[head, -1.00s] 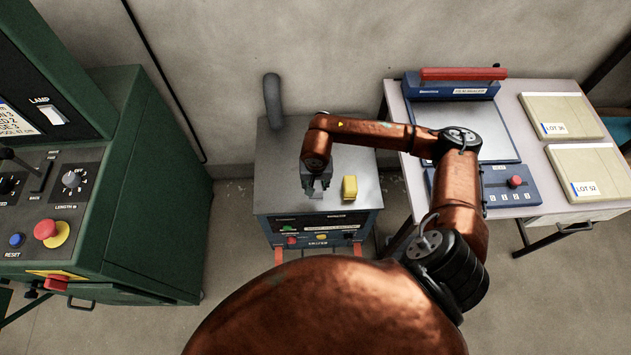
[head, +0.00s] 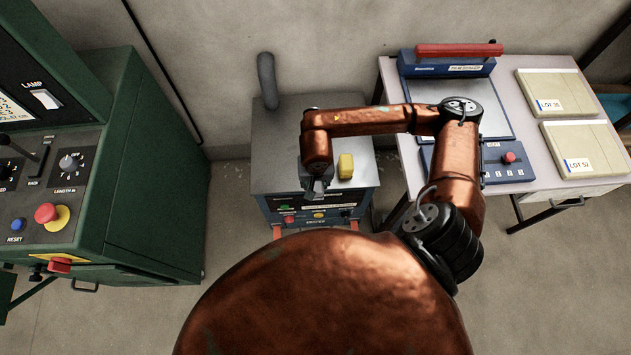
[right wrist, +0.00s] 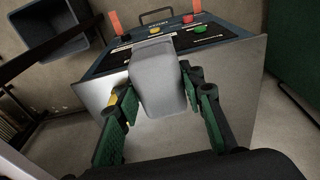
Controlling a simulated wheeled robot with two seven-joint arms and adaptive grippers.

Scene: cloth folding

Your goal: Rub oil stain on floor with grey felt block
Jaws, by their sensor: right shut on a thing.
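My right gripper (head: 318,186) is over the front part of the grey metal top of a cabinet. In the right wrist view the gripper (right wrist: 160,95) has its green-padded fingers on both sides of a grey block (right wrist: 158,75), and it is shut on it. In the head view the block is small and mostly hidden by the wrist. No oil stain can be made out on the visible floor (head: 235,205). My left gripper is not in view.
The cabinet (head: 275,165) has a yellow block (head: 345,166) on top and buttons on its front. A green machine (head: 150,180) stands at left. A table (head: 530,210) at right holds a blue sealer (head: 450,62) and two lot boxes (head: 585,147).

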